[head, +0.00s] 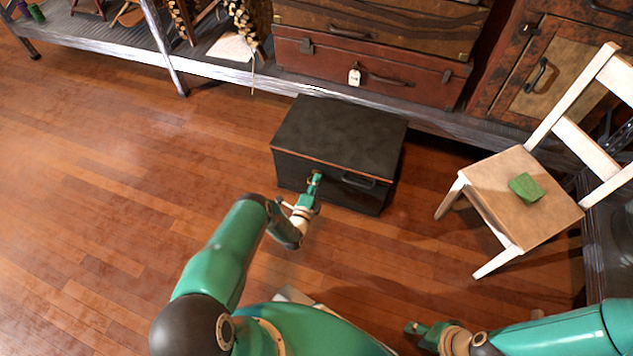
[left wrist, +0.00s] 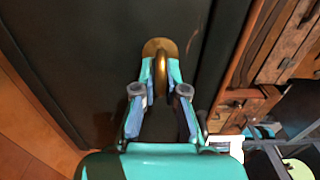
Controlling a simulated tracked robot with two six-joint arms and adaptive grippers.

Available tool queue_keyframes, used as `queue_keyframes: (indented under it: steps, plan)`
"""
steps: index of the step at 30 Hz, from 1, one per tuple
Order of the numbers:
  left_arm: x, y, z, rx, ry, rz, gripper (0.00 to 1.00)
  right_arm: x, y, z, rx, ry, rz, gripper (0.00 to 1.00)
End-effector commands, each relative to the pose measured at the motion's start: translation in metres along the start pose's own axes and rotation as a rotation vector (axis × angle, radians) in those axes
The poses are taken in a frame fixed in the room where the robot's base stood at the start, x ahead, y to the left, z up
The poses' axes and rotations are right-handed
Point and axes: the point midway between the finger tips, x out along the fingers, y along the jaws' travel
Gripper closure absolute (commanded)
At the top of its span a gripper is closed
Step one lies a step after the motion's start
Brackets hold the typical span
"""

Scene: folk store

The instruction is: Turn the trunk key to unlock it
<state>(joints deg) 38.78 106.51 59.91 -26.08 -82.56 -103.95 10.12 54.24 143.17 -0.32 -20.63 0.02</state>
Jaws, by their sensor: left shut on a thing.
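A black trunk (head: 340,133) with its lid closed stands on the wooden floor in the middle of the head view. A dark handle (head: 358,181) is on its front face. My left gripper (head: 315,182) reaches the trunk's front, left of the handle. In the left wrist view, a brass key (left wrist: 161,66) stands out from a rounded brass plate (left wrist: 159,45) on the dark trunk face. My left gripper (left wrist: 161,75) is shut on the key, with a finger on each side. My right gripper (head: 415,328) is low in the head view, away from the trunk; its jaw state is unclear.
A white wooden chair (head: 520,200) with a green block (head: 525,187) on its seat stands to the right of the trunk. Behind the trunk is a low shelf (head: 400,118) bearing a red-brown suitcase (head: 420,80). The floor (head: 120,200) at the left is clear.

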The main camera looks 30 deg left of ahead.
Motion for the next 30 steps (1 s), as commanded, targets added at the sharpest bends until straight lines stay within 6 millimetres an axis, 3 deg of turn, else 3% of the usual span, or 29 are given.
queue_keyframes:
  steps: [1,12,13,18,30]
  plan:
    - [-0.0011,0.0027,-0.0068,0.004,0.015,0.008,1.00,0.0003,0.0001,0.0000,0.000,0.000,0.000,0.60]
    - [-0.0012,0.0033,-0.0079,0.009,0.017,0.010,1.00,0.0004,0.0001,0.0000,0.000,0.000,0.000,0.60]
    - [-0.0012,0.0033,-0.0080,0.009,0.017,0.010,0.88,0.0004,0.0001,0.0000,0.000,0.000,0.000,0.60]
    - [-0.0009,0.0027,-0.0059,0.008,0.013,0.008,0.64,0.0004,0.0001,0.0000,0.000,0.000,0.000,0.60]
    - [-0.0074,0.0021,-0.0028,0.008,0.007,0.006,0.64,-0.0004,-0.0001,0.0000,0.000,0.000,0.000,0.60]
